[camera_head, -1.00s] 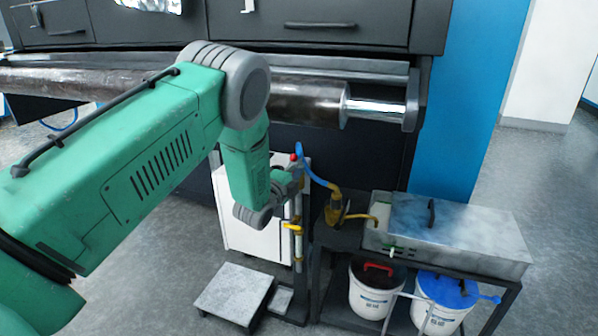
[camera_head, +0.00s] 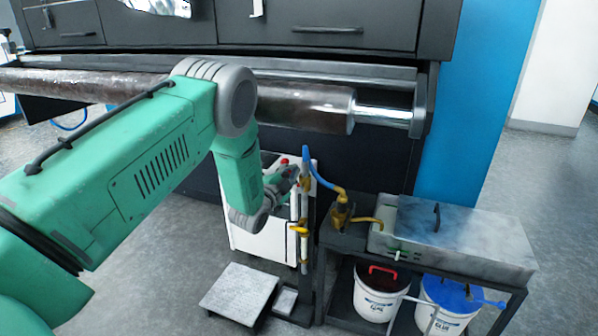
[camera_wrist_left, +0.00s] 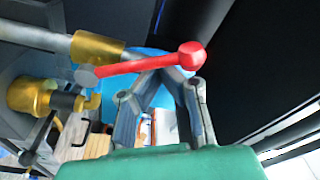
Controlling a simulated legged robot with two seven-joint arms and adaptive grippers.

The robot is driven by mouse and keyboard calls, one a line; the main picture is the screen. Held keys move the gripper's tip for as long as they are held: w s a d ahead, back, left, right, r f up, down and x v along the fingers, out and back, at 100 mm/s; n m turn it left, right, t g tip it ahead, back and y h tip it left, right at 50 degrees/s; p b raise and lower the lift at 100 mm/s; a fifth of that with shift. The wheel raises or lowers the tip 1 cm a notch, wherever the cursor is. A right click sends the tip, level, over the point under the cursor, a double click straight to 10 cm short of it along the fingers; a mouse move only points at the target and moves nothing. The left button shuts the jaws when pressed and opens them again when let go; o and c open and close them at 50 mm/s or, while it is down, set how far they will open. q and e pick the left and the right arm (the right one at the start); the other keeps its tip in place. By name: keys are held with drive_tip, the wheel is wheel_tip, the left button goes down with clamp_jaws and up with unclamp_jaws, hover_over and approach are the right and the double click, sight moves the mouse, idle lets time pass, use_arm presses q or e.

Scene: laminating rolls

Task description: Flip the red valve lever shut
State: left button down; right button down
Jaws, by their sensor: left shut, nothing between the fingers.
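The red valve lever (camera_wrist_left: 140,64) is a bar with a round red knob at its right end, crossing in front of my fingertips in the left wrist view. Its other end meets a grey pivot beside a brass fitting (camera_wrist_left: 97,48). In the head view only its red knob (camera_head: 284,161) shows clearly, just above my left gripper (camera_head: 292,172), near the top of the upright pipe. My left gripper (camera_wrist_left: 172,76) is shut and empty. Its tips are close to the lever near the knob; I cannot tell whether they touch. My right gripper is not in view.
A blue hose (camera_head: 318,175) runs from the pipe top to a brass fitting (camera_head: 342,212) on a dark cart. A yellow handle (camera_head: 299,230) sits lower on the pipe. A metal box (camera_head: 455,235) stands on the cart. A large roller (camera_head: 300,105) lies behind.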

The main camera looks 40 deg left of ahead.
use_arm(q)
drive_tip(key=s+a+f+n+y+b, duration=0.1)
drive_tip(key=a+f+n, duration=0.3)
drive_tip(key=n, duration=0.8)
drive_tip(key=shift+a+f+y+b, duration=0.3)
drive_tip(key=shift+f+y+b, duration=0.15)
drive_tip(key=shift+y, duration=0.15)
drive_tip(key=shift+s+f, duration=0.15)
drive_tip(key=shift+f, duration=0.05)
drive_tip(key=s+d+r+p, duration=0.2)
drive_tip(key=s+p, duration=0.2)
drive_tip(key=s, duration=0.4)
drive_tip(key=shift+s+r+p, duration=0.3)
drive_tip(key=shift+r+p, duration=0.05)
drive_tip(key=shift+p, duration=0.05)
